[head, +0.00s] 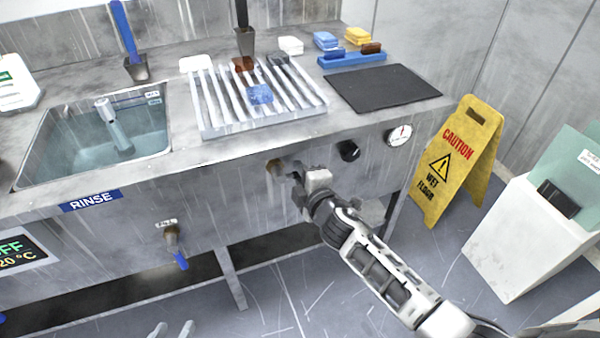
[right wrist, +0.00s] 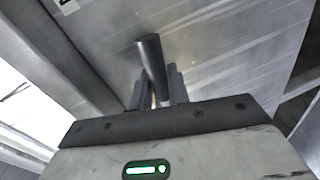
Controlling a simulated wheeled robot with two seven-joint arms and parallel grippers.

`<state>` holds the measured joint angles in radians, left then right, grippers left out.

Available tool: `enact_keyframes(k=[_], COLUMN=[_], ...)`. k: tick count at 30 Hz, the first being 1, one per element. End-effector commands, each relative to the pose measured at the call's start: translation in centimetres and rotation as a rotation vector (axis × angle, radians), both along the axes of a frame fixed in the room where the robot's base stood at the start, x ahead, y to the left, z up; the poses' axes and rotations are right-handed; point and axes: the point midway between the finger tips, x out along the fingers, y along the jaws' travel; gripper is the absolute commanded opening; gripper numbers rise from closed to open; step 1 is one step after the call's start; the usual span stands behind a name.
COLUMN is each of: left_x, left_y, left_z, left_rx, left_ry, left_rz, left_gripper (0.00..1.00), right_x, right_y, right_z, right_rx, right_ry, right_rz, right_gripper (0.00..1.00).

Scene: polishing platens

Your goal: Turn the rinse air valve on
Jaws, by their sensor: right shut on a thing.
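My right gripper (head: 297,184) is at the front panel of the steel sink bench, at a brownish valve fitting (head: 273,166). In the right wrist view, its two fingers (right wrist: 156,93) are shut on a dark grey, rod-like valve handle (right wrist: 151,58) that stands out from the metal panel. The gripper hides much of the valve in the head view, and I cannot read any label for it. Two pale fingertips of my left gripper (head: 172,330) show apart at the bottom edge of the head view, with nothing seen between them.
A black knob (head: 348,150) and a round gauge (head: 399,135) sit right of the held valve. A yellow wet-floor sign (head: 459,160) and a white bin (head: 520,240) stand to the right.

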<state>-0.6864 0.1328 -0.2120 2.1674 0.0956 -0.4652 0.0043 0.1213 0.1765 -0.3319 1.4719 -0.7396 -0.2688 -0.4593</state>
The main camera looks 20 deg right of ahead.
Motion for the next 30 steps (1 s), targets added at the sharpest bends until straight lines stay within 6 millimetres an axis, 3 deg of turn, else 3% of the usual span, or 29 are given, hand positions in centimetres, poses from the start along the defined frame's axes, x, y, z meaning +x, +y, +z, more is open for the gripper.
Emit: enact_keyframes(k=[14,15,17,26,30], left_x=[0.0,0.0,0.0,-0.3,-0.4], left_y=[0.0,0.0,0.0,0.0,0.0], left_z=[0.1,0.1,0.1,-0.1,0.1], left_rx=[0.001,0.001,0.001,0.002,0.003], left_ry=[-0.001,-0.001,-0.001,0.007,0.009], left_rz=[-0.001,-0.002,-0.002,-0.003,-0.003], left_gripper=[0.36,0.36,0.36,0.36,0.36], right_x=[0.0,0.0,0.0,-0.2,-1.6], right_y=[0.0,0.0,0.0,0.0,-0.2], right_z=[0.0,0.0,0.0,0.1,0.3], right_rx=[-0.012,-0.012,-0.012,-0.011,-0.013], right_ry=[-0.001,-0.001,-0.001,0.000,0.002], right_rz=[0.000,0.000,0.000,0.000,0.000], right_gripper=[0.00,0.26,0.37,0.37,0.37])
